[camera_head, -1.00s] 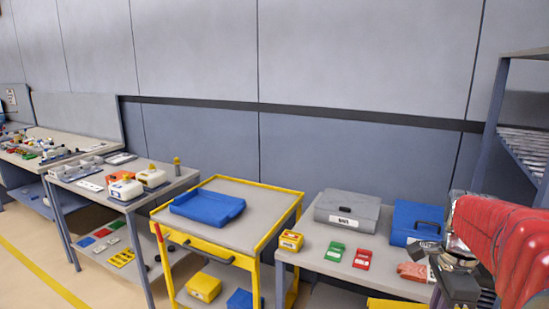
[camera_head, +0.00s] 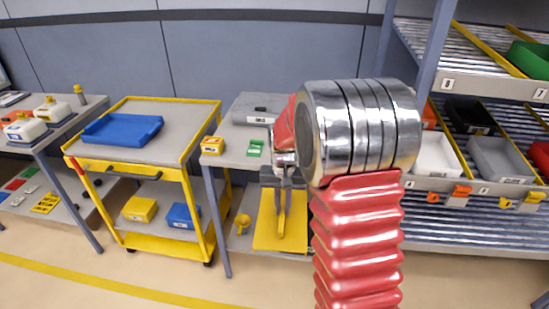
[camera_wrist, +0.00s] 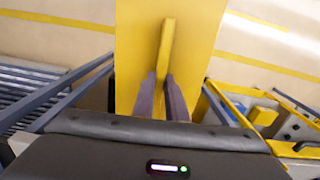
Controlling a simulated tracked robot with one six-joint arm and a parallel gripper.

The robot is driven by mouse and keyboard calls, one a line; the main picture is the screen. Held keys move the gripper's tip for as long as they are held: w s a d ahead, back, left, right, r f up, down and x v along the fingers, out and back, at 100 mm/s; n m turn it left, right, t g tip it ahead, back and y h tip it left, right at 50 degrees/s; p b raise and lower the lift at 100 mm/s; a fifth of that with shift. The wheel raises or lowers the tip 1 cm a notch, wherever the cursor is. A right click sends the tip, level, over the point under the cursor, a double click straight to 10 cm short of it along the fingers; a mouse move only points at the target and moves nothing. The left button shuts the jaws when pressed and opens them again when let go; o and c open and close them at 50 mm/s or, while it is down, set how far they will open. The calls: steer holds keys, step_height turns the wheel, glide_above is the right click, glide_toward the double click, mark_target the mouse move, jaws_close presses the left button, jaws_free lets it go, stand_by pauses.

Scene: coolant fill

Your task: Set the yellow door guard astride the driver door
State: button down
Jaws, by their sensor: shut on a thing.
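The yellow door guard (camera_head: 267,225) is a flat plate with a raised rib along its middle. My gripper (camera_head: 282,200) is shut on that rib, and the guard hangs in front of the table with the grey case. In the wrist view the guard (camera_wrist: 133,40) lies below the jaws, with the two fingertips of my gripper (camera_wrist: 163,85) on either side of the rib. The driver door is not in view.
A yellow cart (camera_head: 190,150) with a blue tray (camera_head: 122,129) stands left of the guard. A bin rack (camera_head: 470,190) fills the right. A table (camera_head: 237,158) with a grey case (camera_head: 258,107) stands behind the guard. Open floor (camera_head: 150,265) lies at the lower left.

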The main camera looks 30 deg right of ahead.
mark_target(263, 218)
steer(key=a+f+n, duration=0.1)
steer(key=a+f, duration=0.1)
steer(key=w+a+f+n, duration=0.1)
steer(key=a, duration=0.1)
steer(key=a+f+n, duration=0.1)
steer(key=a+f, duration=0.1)
steer(key=shift+w+f, duration=0.3)
steer(key=shift+f, duration=0.05)
steer(key=a+f+n, duration=0.3)
steer(key=a+f, duration=0.4)
steer(key=a, duration=0.2)
steer(key=shift+s+f, duration=0.35)
